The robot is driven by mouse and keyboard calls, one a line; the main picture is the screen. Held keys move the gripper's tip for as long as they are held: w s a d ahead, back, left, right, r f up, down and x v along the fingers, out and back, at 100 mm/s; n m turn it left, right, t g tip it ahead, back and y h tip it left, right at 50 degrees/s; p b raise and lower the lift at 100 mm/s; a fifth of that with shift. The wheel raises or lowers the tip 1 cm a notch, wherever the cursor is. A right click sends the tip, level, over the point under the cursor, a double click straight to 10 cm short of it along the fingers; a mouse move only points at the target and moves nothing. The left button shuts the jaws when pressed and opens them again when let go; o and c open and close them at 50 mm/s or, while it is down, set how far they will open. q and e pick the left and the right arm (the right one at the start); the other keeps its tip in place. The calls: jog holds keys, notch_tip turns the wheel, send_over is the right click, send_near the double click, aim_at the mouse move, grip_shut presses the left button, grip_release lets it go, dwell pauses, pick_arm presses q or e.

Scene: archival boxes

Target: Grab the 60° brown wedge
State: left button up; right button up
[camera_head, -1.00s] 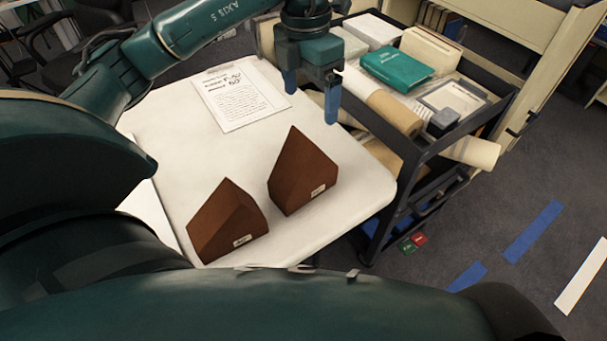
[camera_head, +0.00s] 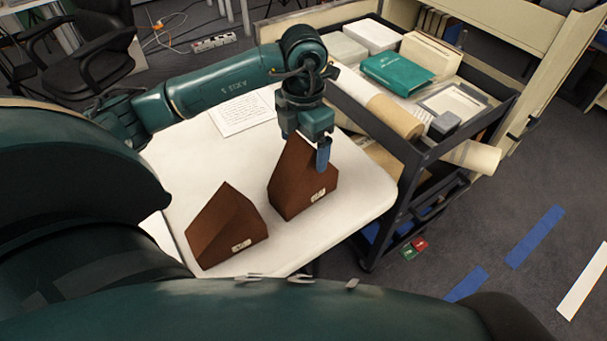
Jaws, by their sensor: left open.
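Two brown wedges stand on the white table (camera_head: 345,212). The nearer left wedge (camera_head: 222,228) is lower and broader. The right wedge (camera_head: 292,190) is taller and has a steeper peak. Each has a small white label on its front, too small to read. My left gripper (camera_head: 304,150) points down at the top of the right wedge, with one blue finger in front of its right slope. The other finger is mostly hidden. The gripper is open, and I cannot tell whether it touches the wedge. My right gripper is not in view.
A printed sheet (camera_head: 240,113) lies on the table behind the wedges. A dark cart (camera_head: 425,150) with boxes, paper rolls and a green book (camera_head: 397,72) stands close to the table's right side. The table's front right is clear.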

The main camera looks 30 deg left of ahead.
pick_arm(q)
jog(key=shift+f, duration=0.4)
jog(key=shift+c, duration=0.2)
jog(key=c, duration=1.3)
